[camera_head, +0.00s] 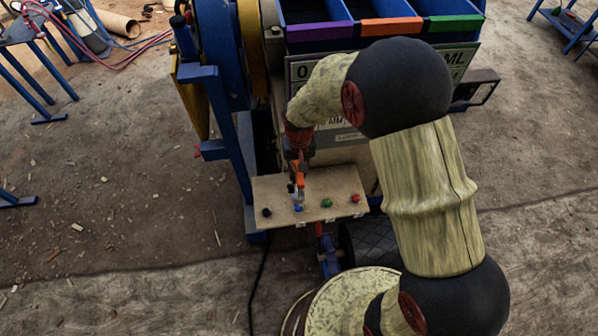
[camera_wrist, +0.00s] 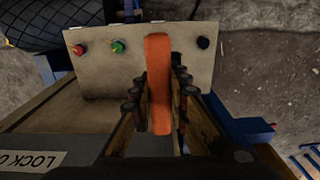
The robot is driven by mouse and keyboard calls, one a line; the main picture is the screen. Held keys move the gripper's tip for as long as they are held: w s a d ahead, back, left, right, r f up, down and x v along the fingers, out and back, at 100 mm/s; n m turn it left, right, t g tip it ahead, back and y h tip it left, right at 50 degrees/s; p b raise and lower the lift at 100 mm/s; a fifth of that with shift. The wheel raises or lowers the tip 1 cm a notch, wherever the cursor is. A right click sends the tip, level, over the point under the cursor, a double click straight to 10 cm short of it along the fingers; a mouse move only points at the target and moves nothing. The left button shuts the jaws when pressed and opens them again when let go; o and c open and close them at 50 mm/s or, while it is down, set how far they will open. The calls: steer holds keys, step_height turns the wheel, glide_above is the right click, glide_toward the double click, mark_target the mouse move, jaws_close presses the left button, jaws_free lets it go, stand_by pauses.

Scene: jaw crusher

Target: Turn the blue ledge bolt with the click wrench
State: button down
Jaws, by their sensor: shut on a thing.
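My gripper (camera_head: 298,160) is shut on the orange click wrench (camera_head: 299,174), which points down at the ledge (camera_head: 340,186). In the wrist view the wrench (camera_wrist: 158,85) stands between the two fingers. The blue ledge bolt (camera_head: 298,208) shows at the lower end of the wrench in the head view. I cannot tell whether the wrench head sits on the bolt or just above it. In the wrist view the wrench hides the blue bolt.
A black bolt (camera_head: 266,212), a green bolt (camera_head: 326,203) and a red bolt (camera_head: 356,198) stand on the same ledge. A blue machine frame (camera_head: 228,140) rises at the ledge's left. Bins with purple, orange and green edges (camera_head: 390,26) are behind.

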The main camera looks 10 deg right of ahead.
steer(key=shift+r, duration=0.15)
steer(key=shift+f+b, duration=1.1)
steer(key=shift+f, duration=1.45)
steer(key=shift+f+b, duration=1)
steer(key=shift+f, duration=1.05)
steer(key=m, duration=0.3)
steer(key=shift+p, duration=0.4)
steer(key=shift+m, duration=1.5)
